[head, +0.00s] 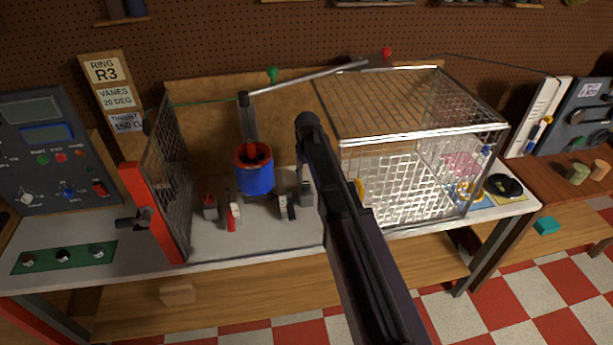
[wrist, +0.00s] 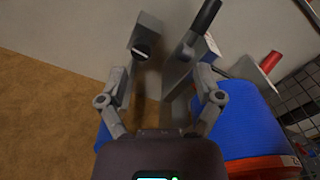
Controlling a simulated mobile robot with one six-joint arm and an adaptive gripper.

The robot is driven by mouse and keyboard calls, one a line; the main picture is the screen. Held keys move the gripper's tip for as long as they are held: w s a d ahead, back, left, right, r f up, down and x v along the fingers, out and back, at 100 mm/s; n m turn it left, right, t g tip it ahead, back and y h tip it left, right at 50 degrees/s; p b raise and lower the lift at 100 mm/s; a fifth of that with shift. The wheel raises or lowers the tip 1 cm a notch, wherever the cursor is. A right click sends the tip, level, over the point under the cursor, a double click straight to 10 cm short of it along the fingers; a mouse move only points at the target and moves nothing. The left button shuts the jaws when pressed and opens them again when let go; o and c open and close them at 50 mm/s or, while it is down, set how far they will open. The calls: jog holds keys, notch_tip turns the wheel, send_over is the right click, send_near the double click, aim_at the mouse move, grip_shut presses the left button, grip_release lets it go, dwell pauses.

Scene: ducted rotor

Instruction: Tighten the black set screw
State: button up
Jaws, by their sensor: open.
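A black rod-like piece, which I take for the black set screw (head: 283,202), stands on a small pale block right of the blue duct in the head view. It also seems to show in the wrist view (wrist: 207,22), beside the right finger. My gripper (wrist: 168,48) is open, its fingers apart, with nothing seen held between them. In the head view its grey end (head: 306,190) hangs just right of the black piece, mostly hidden by my arm. The blue duct (head: 256,180) with a red rim is close to my gripper, also in the wrist view (wrist: 245,118). Contact with the black piece is unclear.
A red piece (head: 232,216) and other small blocks stand on the bench (head: 260,238). A mesh gate with a red frame (head: 150,212) is at left. A wire cage (head: 400,190) is at right. A slanted metal bar (head: 305,77) runs above the duct.

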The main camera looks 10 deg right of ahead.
notch_tip(320, 180, up, 2)
jog(key=n+p, duration=0.1)
send_over(306, 183)
jog(key=shift+f, duration=0.15)
notch_tip(306, 183, down, 14)
jog(key=b, duration=1.3)
jog(key=shift+r, duration=0.2)
jog(key=shift+b, duration=0.3)
jog(key=c, duration=1.2)
